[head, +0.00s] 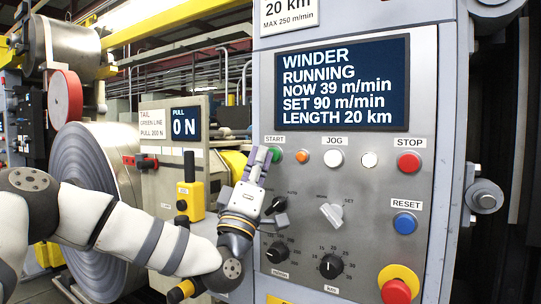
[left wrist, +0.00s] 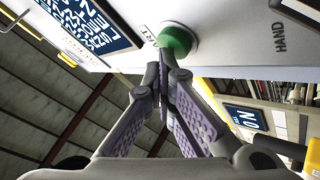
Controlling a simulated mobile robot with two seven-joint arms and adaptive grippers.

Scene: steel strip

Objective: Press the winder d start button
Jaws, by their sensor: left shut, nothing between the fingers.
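The green START button (head: 275,155) is at the upper left of the grey control panel (head: 375,230), under its START label. My left gripper (head: 262,153) is shut and empty, its fingertips right at the button's left side. In the left wrist view the green button (left wrist: 177,40) is just beyond the closed fingertips (left wrist: 163,55), which overlap its edge; whether they touch it I cannot tell. The panel screen (head: 342,83) reads WINDER RUNNING, NOW 39 m/min, SET 90 m/min, LENGTH 20 km. My right gripper is not in view.
Right of START are an orange lamp (head: 303,156), a white button (head: 369,159) and a red STOP button (head: 409,163). Below are a blue RESET button (head: 405,223), several knobs and a red emergency stop (head: 397,290). A large steel coil (head: 95,165) stands at left.

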